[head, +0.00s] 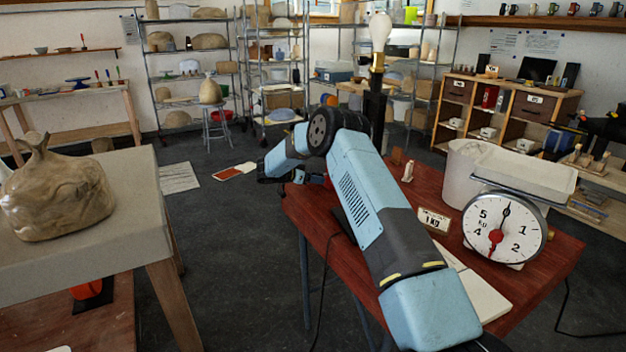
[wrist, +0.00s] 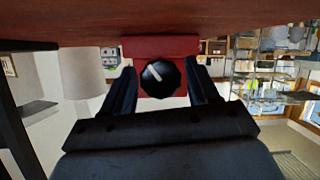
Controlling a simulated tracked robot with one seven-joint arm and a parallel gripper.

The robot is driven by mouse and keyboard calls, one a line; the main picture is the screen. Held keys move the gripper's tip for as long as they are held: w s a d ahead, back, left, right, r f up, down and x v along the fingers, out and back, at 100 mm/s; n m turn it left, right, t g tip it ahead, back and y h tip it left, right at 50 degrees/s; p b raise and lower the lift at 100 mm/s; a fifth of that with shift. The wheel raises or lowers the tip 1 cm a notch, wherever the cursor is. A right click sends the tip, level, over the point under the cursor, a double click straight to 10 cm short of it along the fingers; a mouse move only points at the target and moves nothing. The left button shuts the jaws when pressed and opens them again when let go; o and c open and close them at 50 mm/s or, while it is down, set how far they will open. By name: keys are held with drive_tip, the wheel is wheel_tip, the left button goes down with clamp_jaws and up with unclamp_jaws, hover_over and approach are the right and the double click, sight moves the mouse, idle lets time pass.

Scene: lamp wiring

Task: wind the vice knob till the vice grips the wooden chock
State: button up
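The red vice (wrist: 150,47) shows in the wrist view against the edge of the red-brown table, with the picture upside down. Its black round knob (wrist: 160,78), with a pale line on its face, sits between the two fingers of my gripper (wrist: 161,88). The fingers are apart, one on each side, with a visible gap to the knob. In the head view my gripper (head: 270,172) is beside the table's left edge, and my arm hides most of the vice; a bit of red (head: 328,181) shows there. I cannot make out the chock or the jaw gap.
The table (head: 545,275) also bears a kitchen scale (head: 505,228), a white bucket (head: 462,175), a "1 kg" sign (head: 434,220) and a lamp with a bulb (head: 380,32). Open floor lies between.

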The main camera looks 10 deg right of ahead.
drive_tip(key=c, duration=0.8)
drive_tip(key=shift+m, duration=0.3)
drive_tip(key=m+t, duration=0.3)
drive_tip(key=m, duration=0.1)
drive_tip(key=shift+s+y, duration=0.1)
drive_tip(key=shift+y, duration=0.2)
drive_tip(key=m+t, duration=0.1)
drive_tip(key=m, duration=0.1)
drive_tip(key=m+t, duration=0.1)
drive_tip(key=m, duration=0.1)
drive_tip(key=shift+f+t, duration=0.15)
drive_tip(key=shift+t, duration=0.15)
drive_tip(key=shift+d+m, duration=0.1)
drive_tip(key=shift+m, duration=0.2)
drive_tip(key=o, duration=1.1)
drive_tip(key=shift+c, duration=0.2)
